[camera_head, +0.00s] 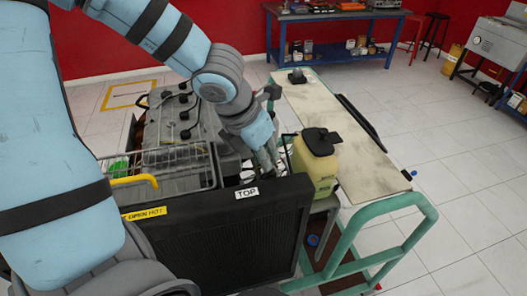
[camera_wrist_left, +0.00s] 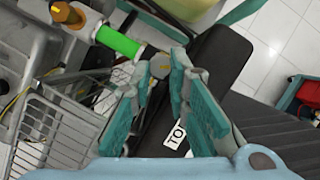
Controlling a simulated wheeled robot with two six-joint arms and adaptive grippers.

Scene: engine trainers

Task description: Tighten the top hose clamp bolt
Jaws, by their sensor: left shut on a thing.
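My left gripper (camera_head: 268,155) reaches down behind the black radiator (camera_head: 235,240), next to its "TOP" label (camera_head: 246,192). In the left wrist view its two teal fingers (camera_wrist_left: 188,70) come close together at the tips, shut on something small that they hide. The top hose clamp bolt cannot be made out; the fingertips cover the spot where they close. The radiator's black top with the label (camera_wrist_left: 175,137) runs behind the fingers. A grey round part with a yellow mark (camera_wrist_left: 160,66) lies just left of the fingertips. My right gripper is not in view.
A wire basket (camera_head: 170,165) and the grey engine (camera_head: 180,115) are at left. Green frame rails (camera_head: 385,235) and a pale board (camera_head: 335,125) lie to the right.

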